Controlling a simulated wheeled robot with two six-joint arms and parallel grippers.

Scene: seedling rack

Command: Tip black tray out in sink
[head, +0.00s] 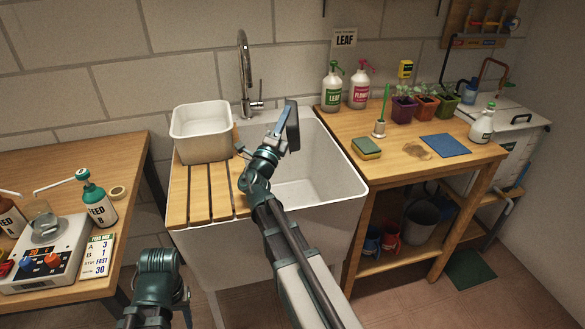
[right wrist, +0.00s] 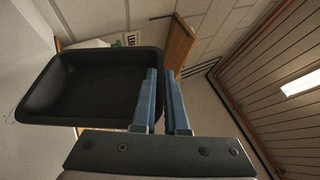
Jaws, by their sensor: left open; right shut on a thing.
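The black tray (head: 293,125) is above the white sink (head: 335,178), tipped steeply and seen nearly edge-on in the head view. My right gripper (head: 274,143) is shut on its rim. In the right wrist view the tray (right wrist: 85,85) shows its dark inside, which looks empty, with the blue fingers of my right gripper (right wrist: 163,105) at its right edge. The sink floor is partly hidden by my right arm. My left gripper (head: 155,312) is low at the left, in front of the sink, open, with no thing seen in it; its fingertips are hard to make out.
A white basin (head: 201,130) stands on the slatted wooden board (head: 205,190) at the sink's left. The tap (head: 247,75) rises behind the sink. The right bench (head: 410,160) holds bottles, a sponge and potted seedlings. The left bench holds a scale (head: 45,255) and feed bottles.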

